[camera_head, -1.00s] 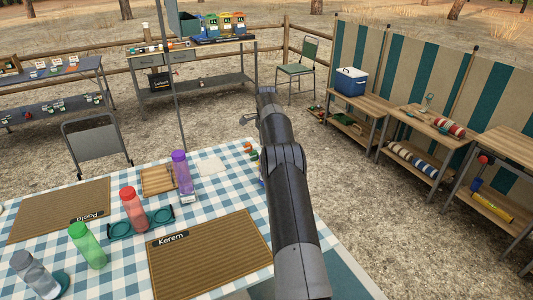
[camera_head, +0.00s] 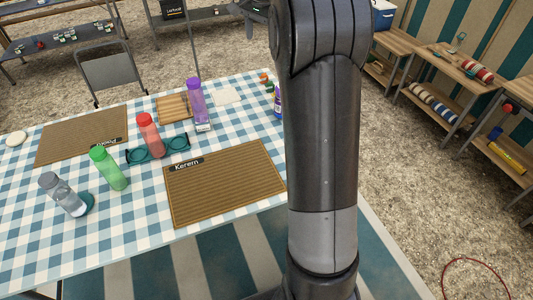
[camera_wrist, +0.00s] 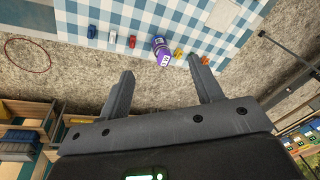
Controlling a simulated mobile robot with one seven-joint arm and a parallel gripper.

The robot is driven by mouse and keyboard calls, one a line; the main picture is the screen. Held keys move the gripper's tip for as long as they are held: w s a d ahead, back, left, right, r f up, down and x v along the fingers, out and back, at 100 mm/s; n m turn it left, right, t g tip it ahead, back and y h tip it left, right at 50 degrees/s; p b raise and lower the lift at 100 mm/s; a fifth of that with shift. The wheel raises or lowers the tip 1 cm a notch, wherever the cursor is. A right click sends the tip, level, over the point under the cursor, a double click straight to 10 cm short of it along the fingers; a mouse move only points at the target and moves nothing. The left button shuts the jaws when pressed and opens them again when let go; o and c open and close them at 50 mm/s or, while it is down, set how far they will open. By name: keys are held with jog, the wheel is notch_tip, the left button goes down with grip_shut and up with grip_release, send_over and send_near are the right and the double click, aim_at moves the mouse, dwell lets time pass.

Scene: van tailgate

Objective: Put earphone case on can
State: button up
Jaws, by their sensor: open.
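My gripper (camera_wrist: 161,68) is open and empty in the wrist view, with the edge of the checked table beyond its two fingers. A purple can-like object (camera_wrist: 160,48) with a pale label stands near that edge. It also shows in the head view (camera_head: 277,100), partly behind my arm. I cannot tell which, if any, is the earphone case.
The checked table (camera_head: 120,230) holds several bottles, such as a red one (camera_head: 150,135), and woven mats like the Kerem mat (camera_head: 225,185). Wooden shelves (camera_head: 440,95) stand at right. Gravel ground lies between.

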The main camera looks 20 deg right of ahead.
jog(key=s+a+r+n+t, duration=0.1)
jog(key=s+a+r+n, duration=0.15)
jog(key=s, duration=0.35)
jog(key=s+a+r+n, duration=0.1)
jog(key=s+a+r, duration=0.1)
jog(key=s+a, duration=0.3)
jog(key=s+a+f+n, duration=0.2)
jog(key=s+f, duration=0.1)
jog(key=s, duration=0.6)
jog(key=s+a+f+n+t, duration=0.1)
jog(key=s+a+f+n, duration=0.1)
jog(key=s, duration=0.7)
jog(key=s+a+f+n+t, duration=0.1)
jog(key=s+a+f+n, duration=0.1)
jog(key=s, duration=0.7)
notch_tip(320, 180, down, 3)
jog(key=shift+a+r+n, duration=0.2)
jog(key=shift+n, duration=0.55)
jog(key=shift+s, duration=0.1)
